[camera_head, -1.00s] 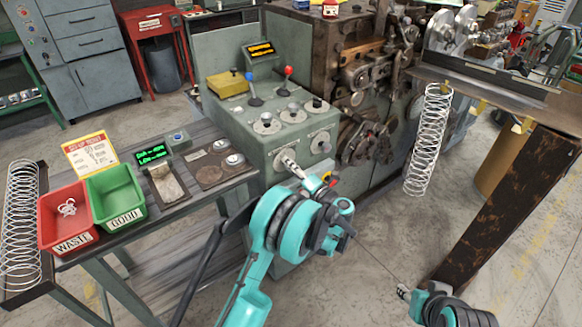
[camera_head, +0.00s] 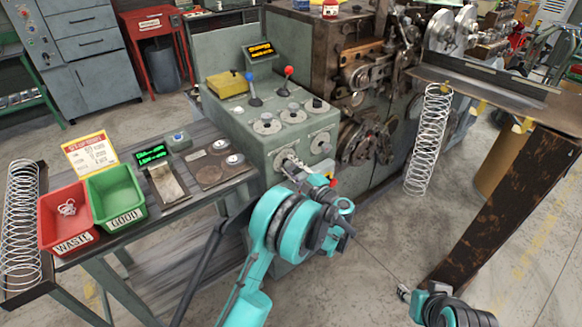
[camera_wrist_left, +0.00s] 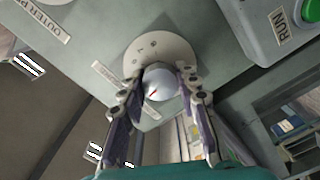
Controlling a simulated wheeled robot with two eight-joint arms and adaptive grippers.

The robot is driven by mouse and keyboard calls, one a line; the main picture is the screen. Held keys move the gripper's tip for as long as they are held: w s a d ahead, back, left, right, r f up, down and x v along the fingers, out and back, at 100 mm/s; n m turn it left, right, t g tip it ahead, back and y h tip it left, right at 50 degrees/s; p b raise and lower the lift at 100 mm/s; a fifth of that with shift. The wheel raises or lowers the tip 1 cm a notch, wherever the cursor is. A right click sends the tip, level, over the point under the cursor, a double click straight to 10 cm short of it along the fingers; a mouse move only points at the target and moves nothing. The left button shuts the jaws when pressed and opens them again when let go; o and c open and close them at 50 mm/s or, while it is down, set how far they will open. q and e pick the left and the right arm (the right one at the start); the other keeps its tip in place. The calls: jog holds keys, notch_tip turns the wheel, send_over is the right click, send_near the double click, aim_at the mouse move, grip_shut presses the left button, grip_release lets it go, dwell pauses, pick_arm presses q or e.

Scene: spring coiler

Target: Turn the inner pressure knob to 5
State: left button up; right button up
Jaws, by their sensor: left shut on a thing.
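The inner pressure knob (camera_wrist_left: 160,84) is a pale round knob with a short red mark, on a light dial plate (camera_wrist_left: 152,52) in the left wrist view. My left gripper (camera_wrist_left: 162,82) has a finger on each side of the knob and is shut on it. In the head view the left gripper (camera_head: 290,162) reaches the left dial on the front face of the green control box (camera_head: 225,125), partly covering it. The dial's numbers are too small to read. My right gripper (camera_head: 403,292) is at the bottom, away from the box; its fingers are unclear.
A second front dial (camera_head: 320,143) sits right of the held one. An "OUTER" label (camera_wrist_left: 40,20) and a green RUN button (camera_wrist_left: 279,20) show in the wrist view. Red (camera_head: 65,215) and green (camera_head: 117,195) bins stand on the left bench. Levers and dials top the box.

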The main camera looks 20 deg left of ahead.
pick_arm(q)
jog(key=m, duration=0.6)
jog(key=shift+m, duration=0.3)
dwell(0.5)
jog(key=o, duration=1.2)
jog(key=shift+d, duration=0.1)
jog(key=v, duration=1.2)
